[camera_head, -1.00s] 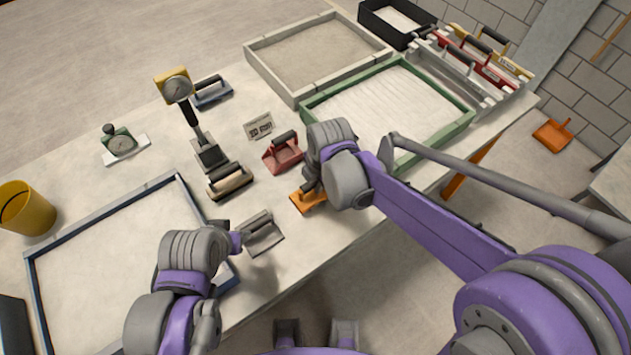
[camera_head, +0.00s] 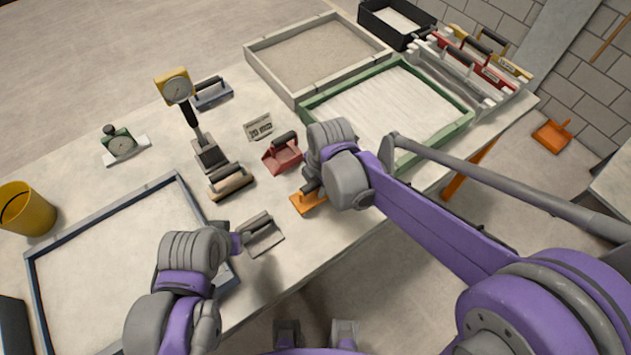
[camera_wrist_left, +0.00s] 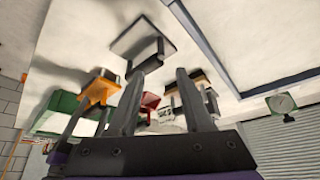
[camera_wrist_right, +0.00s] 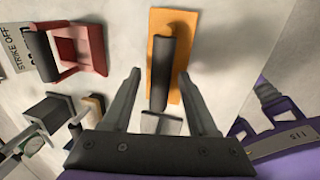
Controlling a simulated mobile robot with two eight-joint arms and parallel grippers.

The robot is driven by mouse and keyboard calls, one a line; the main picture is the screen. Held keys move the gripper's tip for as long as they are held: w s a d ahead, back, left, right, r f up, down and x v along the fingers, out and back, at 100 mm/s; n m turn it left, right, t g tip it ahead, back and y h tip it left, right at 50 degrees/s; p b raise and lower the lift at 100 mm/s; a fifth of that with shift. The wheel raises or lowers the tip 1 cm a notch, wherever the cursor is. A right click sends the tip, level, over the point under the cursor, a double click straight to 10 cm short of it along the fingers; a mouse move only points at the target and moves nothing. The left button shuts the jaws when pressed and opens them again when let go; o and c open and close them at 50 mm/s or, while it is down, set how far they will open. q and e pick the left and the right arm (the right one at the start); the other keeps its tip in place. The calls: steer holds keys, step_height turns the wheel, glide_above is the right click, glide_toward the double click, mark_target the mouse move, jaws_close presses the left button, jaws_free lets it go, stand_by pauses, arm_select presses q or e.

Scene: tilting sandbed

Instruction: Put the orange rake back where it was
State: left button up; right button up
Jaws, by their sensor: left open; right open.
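The orange rake (camera_head: 308,204) lies flat near the front edge of the table; it has a flat orange plate and a dark handle. My right gripper (camera_head: 314,188) is just over it. In the right wrist view the rake's orange plate (camera_wrist_right: 160,40) lies ahead, and its handle reaches between the two open fingers (camera_wrist_right: 160,78); contact cannot be told. My left gripper (camera_head: 238,242) is open beside a grey float with a dark handle (camera_head: 265,240). The left wrist view shows this float (camera_wrist_left: 128,40) ahead of the open, empty fingers (camera_wrist_left: 160,74).
A blue-framed tray (camera_head: 105,217) is at left. An orange dustpan (camera_head: 552,136) is on the floor.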

steer(key=p+v, duration=0.1)
steer(key=v, duration=1)
steer(key=shift+r, duration=0.25)
steer(key=s+d+f+m+t, duration=0.1)
steer(key=s+d+m, duration=0.3)
steer(key=m, duration=0.4)
steer(key=s+d+f+m+t+h, duration=0.1)
steer(key=s+d+f+m, duration=0.2)
steer(key=d+m, duration=0.4)
steer(key=s+d+f+m+t, duration=0.1)
steer(key=s+d+m, duration=0.4)
steer(key=m, duration=0.5)
steer(key=shift+s+d+f, duration=0.35)
steer(key=shift+s+f, duration=0.1)
steer(key=shift+f, duration=0.3)
